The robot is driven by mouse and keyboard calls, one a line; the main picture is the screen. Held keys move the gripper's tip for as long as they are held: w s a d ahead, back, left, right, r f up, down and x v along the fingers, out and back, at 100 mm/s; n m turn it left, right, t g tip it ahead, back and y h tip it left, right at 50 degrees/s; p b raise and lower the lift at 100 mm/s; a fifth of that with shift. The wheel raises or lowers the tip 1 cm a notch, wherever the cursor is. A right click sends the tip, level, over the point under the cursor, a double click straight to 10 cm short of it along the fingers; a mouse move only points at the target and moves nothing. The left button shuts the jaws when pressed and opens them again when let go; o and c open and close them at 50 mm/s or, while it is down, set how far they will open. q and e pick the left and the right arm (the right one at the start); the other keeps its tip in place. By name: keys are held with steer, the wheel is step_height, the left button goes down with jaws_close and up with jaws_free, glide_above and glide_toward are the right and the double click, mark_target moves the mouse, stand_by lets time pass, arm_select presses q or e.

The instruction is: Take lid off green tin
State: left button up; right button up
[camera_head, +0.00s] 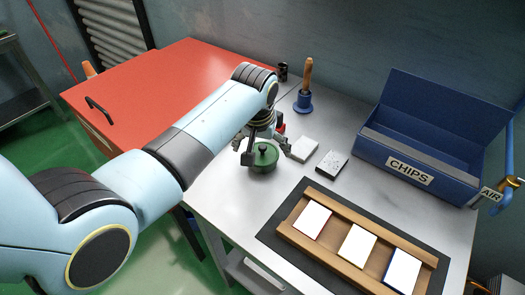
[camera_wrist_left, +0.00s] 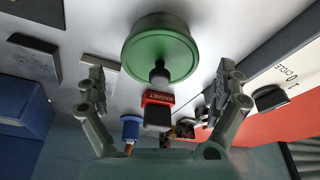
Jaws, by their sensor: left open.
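The green tin (camera_head: 264,160) stands on the grey cart top in the head view, its green lid on it with a dark knob in the middle. My left gripper (camera_head: 266,152) is open over the tin, with a finger to each side. In the left wrist view the lid (camera_wrist_left: 150,40) shows from above with its dark knob (camera_wrist_left: 160,74). There my left gripper (camera_wrist_left: 162,82) has its fingers spread wide to either side, apart from the knob. The lid hides most of the tin's body in that view. My right gripper is in neither view.
A red block labelled MAGNET (camera_wrist_left: 158,98) stands close to the tin. A white block (camera_head: 303,148) and a dark block (camera_head: 332,163) lie to the right. Also near are a blue-based tool with a wooden handle (camera_head: 304,100), the blue CHIPS box (camera_head: 455,182) and a wooden tray (camera_head: 335,256).

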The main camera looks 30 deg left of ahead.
arm_select(q)
steer(key=shift+f, duration=0.2)
steer(key=c, duration=1)
steer(key=shift+r, duration=0.15)
